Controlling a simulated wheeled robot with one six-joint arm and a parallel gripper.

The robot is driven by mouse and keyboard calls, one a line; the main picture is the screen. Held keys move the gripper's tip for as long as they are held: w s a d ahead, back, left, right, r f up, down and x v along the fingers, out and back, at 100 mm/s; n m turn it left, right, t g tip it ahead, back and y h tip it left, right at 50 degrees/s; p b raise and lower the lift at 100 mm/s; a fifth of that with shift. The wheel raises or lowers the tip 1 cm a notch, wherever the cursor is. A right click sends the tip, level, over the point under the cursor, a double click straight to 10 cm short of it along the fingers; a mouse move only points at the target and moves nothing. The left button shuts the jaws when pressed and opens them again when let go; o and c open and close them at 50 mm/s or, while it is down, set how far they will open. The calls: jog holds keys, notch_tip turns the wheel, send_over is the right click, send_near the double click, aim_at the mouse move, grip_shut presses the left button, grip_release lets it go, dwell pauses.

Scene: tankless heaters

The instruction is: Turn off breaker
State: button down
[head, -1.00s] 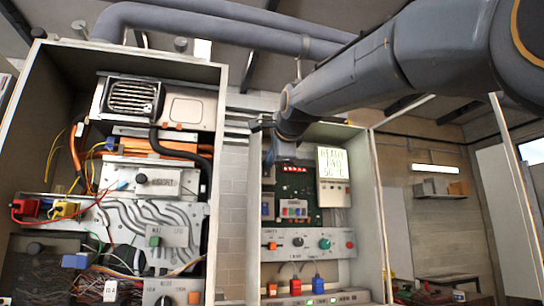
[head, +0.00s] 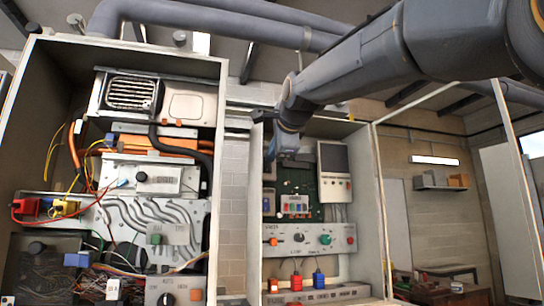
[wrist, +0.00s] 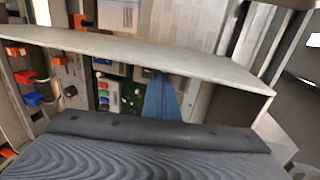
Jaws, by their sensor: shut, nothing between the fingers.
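My gripper (head: 271,158) is shut and empty, at the upper left inside the open right cabinet (head: 368,215). Its blue-grey fingers (wrist: 161,98) reach past the cabinet's edge in the wrist view. A small grey box with a blue part (head: 268,202) sits just below the gripper, left of the green circuit board (head: 298,182). I cannot tell for sure which part is the breaker; the gripper hides the area behind it. Contact is not clear. The display (head: 333,158) right of the board is dark.
A larger open cabinet (head: 225,150) full of wires stands at left. Below the board is a panel (head: 340,238) with knobs, including a green one (head: 325,240), and several coloured plugs below. The cabinet's walls stand close around the gripper.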

jog(key=r+b+v, duration=0.1)
jog(key=b+v, duration=0.1)
jog(key=v, duration=1)
jog(key=shift+r+b, duration=0.3)
jog(key=shift+r, duration=0.05)
jog(key=shift+s, duration=0.1)
jog(key=shift+f, duration=0.1)
